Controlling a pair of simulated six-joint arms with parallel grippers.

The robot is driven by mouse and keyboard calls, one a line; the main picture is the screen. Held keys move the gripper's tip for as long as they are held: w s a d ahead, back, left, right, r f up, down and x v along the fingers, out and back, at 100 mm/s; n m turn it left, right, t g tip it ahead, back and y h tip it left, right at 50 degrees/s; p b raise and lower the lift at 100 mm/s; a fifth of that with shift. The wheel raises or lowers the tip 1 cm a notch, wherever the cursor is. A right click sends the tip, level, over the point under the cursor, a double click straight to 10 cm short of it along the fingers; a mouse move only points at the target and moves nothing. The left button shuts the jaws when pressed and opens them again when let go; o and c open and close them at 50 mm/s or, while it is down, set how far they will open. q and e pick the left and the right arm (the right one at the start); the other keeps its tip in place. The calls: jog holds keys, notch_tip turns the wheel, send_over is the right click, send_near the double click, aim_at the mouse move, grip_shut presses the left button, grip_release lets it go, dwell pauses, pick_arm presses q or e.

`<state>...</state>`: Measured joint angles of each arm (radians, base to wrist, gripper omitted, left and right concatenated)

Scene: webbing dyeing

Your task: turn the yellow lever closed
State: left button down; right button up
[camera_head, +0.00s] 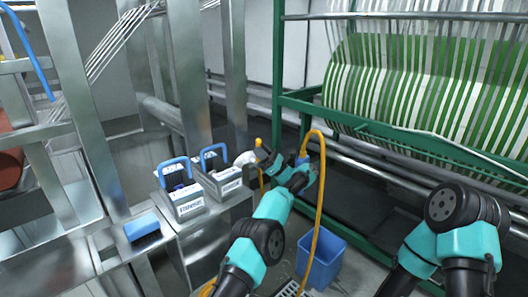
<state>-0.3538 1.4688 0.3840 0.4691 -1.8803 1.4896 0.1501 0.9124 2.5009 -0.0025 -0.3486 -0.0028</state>
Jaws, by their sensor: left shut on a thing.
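A small yellow lever (258,142) shows in the head view as a short yellow tip, close beside the fingers of my left gripper (265,158). The left gripper is shut on it, and the dark fingers hide most of the lever and its mount. A yellow hose (319,185) loops down just right of the left gripper, with a blue fitting (302,160) near its top. My right arm shows at the lower right, but its gripper is out of view.
Two labelled boxes with blue handles (181,196) (222,176) and a blue brush (142,228) stand on metal ledges to the left. A blue bucket (322,262) is on the floor. A green frame (292,103) carries a drum of green-and-white webbing (420,80).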

pick_arm(q)
jog(key=shift+g, duration=0.3)
jog(key=c, duration=1)
grip_release()
jog(key=shift+o, duration=0.2)
jog(key=shift+d+t, duration=0.1)
jog(key=shift+t, duration=0.4)
